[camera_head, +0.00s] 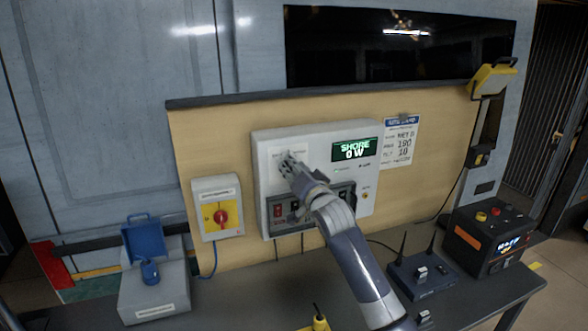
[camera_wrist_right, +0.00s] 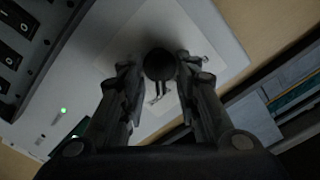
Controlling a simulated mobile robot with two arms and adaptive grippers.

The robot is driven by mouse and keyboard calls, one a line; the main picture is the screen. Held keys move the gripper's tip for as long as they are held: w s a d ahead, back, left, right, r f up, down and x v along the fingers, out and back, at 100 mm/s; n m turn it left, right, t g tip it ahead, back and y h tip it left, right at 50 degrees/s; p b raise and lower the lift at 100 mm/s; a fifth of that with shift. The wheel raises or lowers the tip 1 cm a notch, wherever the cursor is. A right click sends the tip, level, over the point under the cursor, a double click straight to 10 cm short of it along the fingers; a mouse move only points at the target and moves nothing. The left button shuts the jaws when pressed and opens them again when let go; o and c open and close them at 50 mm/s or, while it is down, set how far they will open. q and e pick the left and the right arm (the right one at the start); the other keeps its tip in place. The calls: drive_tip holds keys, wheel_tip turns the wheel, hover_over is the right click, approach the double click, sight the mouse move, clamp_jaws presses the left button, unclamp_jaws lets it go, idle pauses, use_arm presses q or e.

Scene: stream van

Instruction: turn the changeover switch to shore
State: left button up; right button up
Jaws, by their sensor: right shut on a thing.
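The white panel (camera_head: 262,150) is on the tan board. Its green display (camera_head: 355,149) reads SHORE and 0 W. My right gripper (camera_head: 288,163) reaches the panel's upper left, over a paler label plate. In the right wrist view a dark round knob (camera_wrist_right: 159,64), seemingly the changeover switch, sits between the fingers of my right gripper (camera_wrist_right: 160,75), which are shut on it. The knob is hidden behind the gripper in the head view, and its pointing direction is unclear. My left gripper is not in view.
A box with a red rotary knob on yellow (camera_head: 221,216) is left of the panel. A grey box with a blue socket (camera_head: 145,238) stands lower left. A router (camera_head: 421,274) and a black power unit (camera_head: 492,237) stand at right. A dark screen (camera_head: 400,46) hangs above.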

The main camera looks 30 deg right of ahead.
drive_tip(key=shift+m, duration=0.7)
drive_tip(key=o, duration=1)
drive_tip(key=shift+d, duration=0.1)
drive_tip(key=shift+o, duration=0.2)
drive_tip(key=shift+s, duration=0.1)
drive_tip(key=v, duration=1.1)
drive_tip(key=shift+s, duration=0.4)
